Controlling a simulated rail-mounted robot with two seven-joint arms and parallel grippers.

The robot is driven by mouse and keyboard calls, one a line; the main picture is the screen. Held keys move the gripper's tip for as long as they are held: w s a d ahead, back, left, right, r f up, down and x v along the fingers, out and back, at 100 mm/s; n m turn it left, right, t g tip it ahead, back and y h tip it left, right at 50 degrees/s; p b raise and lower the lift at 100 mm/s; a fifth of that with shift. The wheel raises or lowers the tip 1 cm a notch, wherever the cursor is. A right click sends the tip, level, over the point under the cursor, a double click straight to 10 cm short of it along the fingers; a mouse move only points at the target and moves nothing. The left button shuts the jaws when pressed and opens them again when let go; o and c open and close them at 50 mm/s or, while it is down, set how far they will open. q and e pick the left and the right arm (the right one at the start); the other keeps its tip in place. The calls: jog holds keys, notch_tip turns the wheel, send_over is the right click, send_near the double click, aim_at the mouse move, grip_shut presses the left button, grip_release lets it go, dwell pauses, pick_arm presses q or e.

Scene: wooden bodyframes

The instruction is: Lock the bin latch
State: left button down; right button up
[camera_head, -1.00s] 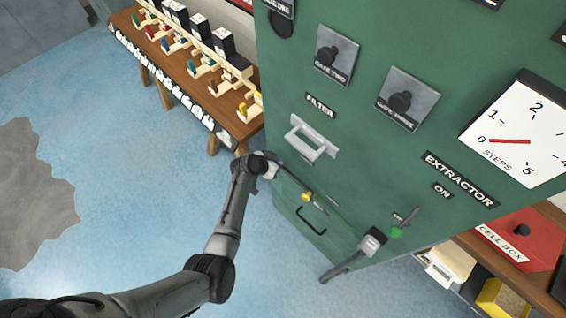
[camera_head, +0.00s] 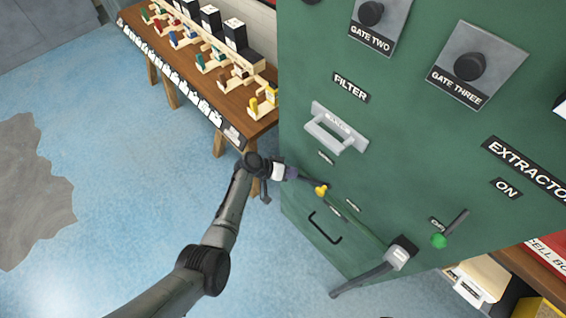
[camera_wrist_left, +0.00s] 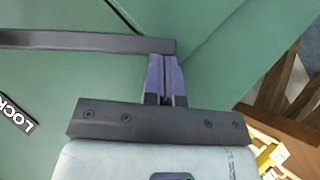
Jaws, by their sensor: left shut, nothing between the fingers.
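The bin door is low on the green cabinet, with a black pull handle (camera_head: 325,227). Above the handle, the latch shows as a dark bar with a yellow knob (camera_head: 321,190). My left gripper (camera_head: 298,177) comes in from the left, and its tips are at the left end of that bar. In the left wrist view its purple fingers (camera_wrist_left: 165,72) are together and empty, with their tips at the end of the dark bar (camera_wrist_left: 90,42). Whether they touch it I cannot tell. A label reading LOCK (camera_wrist_left: 15,116) is at the left edge. My right gripper is out of view.
A white filter handle (camera_head: 337,128) sticks out above the latch. A lever with a grey hub (camera_head: 398,257) and a green knob (camera_head: 438,241) are to the right. A wooden bench (camera_head: 205,75) with toy-like parts stands left of the cabinet. The blue floor is open.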

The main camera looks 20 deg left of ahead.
pick_arm(q)
jog(key=shift+d+f, duration=0.15)
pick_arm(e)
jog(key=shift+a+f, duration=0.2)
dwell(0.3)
pick_arm(q)
jog(key=shift+w+a+r, duration=0.15)
jog(key=shift+a+r, duration=0.1)
jog(key=shift+r, duration=0.25)
jog(key=w+a+p+v, duration=0.1)
jog(key=w+p+v, duration=0.1)
jog(key=v, duration=1)
jog(key=shift+p, duration=0.65)
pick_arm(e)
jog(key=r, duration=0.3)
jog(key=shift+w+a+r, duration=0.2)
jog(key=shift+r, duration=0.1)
pick_arm(q)
jog(key=shift+w+a, duration=0.1)
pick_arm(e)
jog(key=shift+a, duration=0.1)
